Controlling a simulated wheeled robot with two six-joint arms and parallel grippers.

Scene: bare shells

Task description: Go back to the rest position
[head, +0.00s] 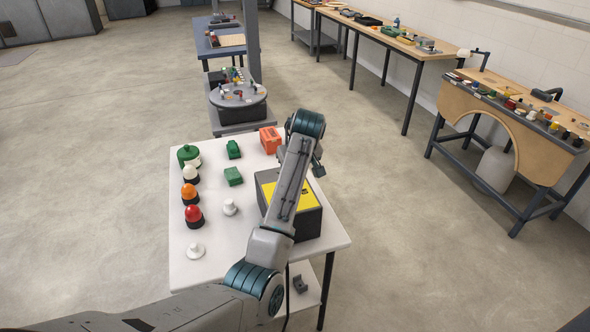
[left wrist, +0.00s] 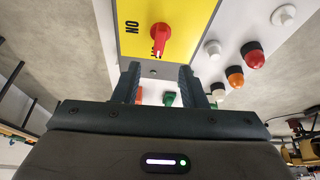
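My left arm reaches over the white table (head: 215,270) in the head view, and its gripper (left wrist: 158,72) shows in the left wrist view. The two dark fingers are apart with nothing held between them. Beyond them is the yellow top of a dark box (head: 308,224) with a red rotary knob (left wrist: 160,32) on it. The fingers are near the box edge; I cannot tell whether they touch it. My right gripper is not in view.
On the table stand red (head: 194,216), orange (head: 189,193) and white (head: 191,174) domed lamps, white knobs, green blocks (head: 233,176) and an orange block (head: 270,140). A round turntable (head: 238,96) stands behind. Benches line the right wall; floor at left is clear.

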